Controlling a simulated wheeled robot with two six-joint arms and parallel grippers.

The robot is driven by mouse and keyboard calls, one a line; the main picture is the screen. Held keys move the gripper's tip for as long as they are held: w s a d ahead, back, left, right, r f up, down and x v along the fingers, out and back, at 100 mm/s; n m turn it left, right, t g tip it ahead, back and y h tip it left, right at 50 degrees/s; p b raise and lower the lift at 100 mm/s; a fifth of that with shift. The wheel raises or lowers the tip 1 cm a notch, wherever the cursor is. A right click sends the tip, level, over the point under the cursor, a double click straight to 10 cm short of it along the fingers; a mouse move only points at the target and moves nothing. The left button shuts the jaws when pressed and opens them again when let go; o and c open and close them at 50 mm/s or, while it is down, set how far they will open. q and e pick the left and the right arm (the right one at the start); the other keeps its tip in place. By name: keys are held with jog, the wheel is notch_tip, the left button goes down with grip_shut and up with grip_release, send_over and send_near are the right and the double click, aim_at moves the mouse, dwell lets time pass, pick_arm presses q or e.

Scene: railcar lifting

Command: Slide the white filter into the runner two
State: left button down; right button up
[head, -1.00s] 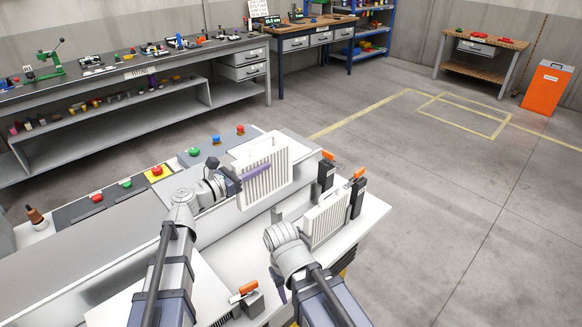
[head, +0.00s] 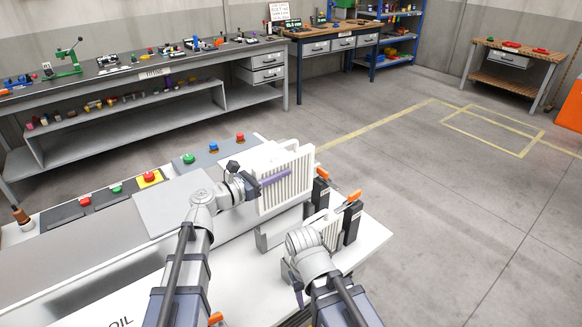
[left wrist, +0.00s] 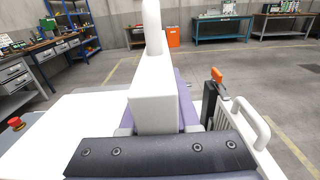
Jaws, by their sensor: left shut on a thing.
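The white ribbed filter (head: 298,180) is upright above the machine's far edge in the head view. My left gripper (head: 275,177) is shut on it, with a purple finger across its ribbed face. In the left wrist view the filter (left wrist: 155,98) stands between the purple fingers. A second white ribbed panel with a handle (head: 328,222) stands nearer, partly hidden by my right wrist. My right gripper (head: 297,283) is low at the front, and its jaw opening is hidden. I cannot tell which slot is runner two, or whether the held filter touches one.
Black clamps with orange levers (head: 353,222) stand right of the filters; one (left wrist: 212,98) shows in the left wrist view. Coloured buttons (head: 150,178) line the machine's far side. The white machine top (head: 365,240) ends at the right, with open floor beyond.

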pick_arm(q)
jog(key=shift+a, duration=0.1)
dwell(0.3)
jog(key=b, duration=0.6)
send_over(279, 206)
jog(key=w, duration=0.1)
jog(key=f, duration=0.5)
jog(key=shift+w+f, duration=0.2)
jog(key=shift+f, duration=0.2)
jog(key=shift+f+b, duration=3.45)
jog(key=shift+f, duration=0.05)
jog(key=shift+s+f, duration=0.1)
jog(key=shift+f, duration=0.05)
